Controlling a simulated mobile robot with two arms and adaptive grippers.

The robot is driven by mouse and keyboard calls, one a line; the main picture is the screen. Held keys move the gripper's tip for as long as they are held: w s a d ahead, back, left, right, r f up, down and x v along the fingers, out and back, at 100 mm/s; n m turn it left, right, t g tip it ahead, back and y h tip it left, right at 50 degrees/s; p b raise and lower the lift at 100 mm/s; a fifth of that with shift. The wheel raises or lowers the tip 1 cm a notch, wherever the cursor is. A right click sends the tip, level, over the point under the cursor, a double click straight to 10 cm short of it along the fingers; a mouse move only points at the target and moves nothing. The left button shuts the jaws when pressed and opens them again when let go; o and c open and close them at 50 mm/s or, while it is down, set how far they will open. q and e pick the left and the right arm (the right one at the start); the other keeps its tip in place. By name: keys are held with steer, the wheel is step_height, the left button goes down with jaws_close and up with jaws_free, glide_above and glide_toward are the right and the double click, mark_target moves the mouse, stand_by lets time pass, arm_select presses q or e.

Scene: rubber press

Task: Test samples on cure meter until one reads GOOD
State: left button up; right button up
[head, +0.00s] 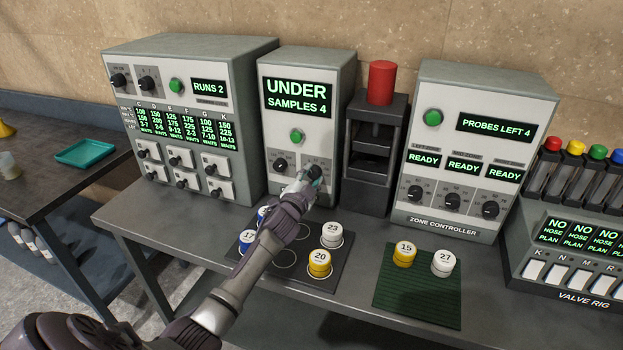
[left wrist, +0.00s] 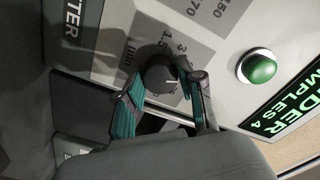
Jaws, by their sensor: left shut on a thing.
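The cure meter (head: 310,125) is a grey box whose screen (head: 298,97) reads UNDER, SAMPLES 4. It has a green button (head: 297,136), a left knob (head: 280,165) and a right knob (head: 315,172). My left gripper (head: 310,180) is shut on the right knob, which shows black between its teal fingers in the left wrist view (left wrist: 157,72). Below, a dark tray (head: 290,284) holds white sample 23 (head: 332,235), yellow sample 20 (head: 320,264), blue-and-white sample 17 (head: 248,242) and another partly hidden sample (head: 263,215). My right gripper is out of view.
Yellow sample 15 (head: 404,254) and white sample 27 (head: 442,263) sit on a green mat (head: 415,295). A press with a red top (head: 381,83) and the zone controller (head: 475,145) stand right. A RUNS 2 machine (head: 190,115) stands left; the valve rig (head: 570,250) is far right.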

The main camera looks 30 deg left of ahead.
arm_select(q)
steer(key=m, duration=0.5)
steer(key=shift+m, duration=0.4)
steer(key=m, duration=0.5)
steer(key=shift+m, duration=0.7)
steer(key=o, duration=1.1)
steer(key=shift+o, duration=0.2)
steer(key=v, duration=1.2)
steer(key=shift+a, duration=0.1)
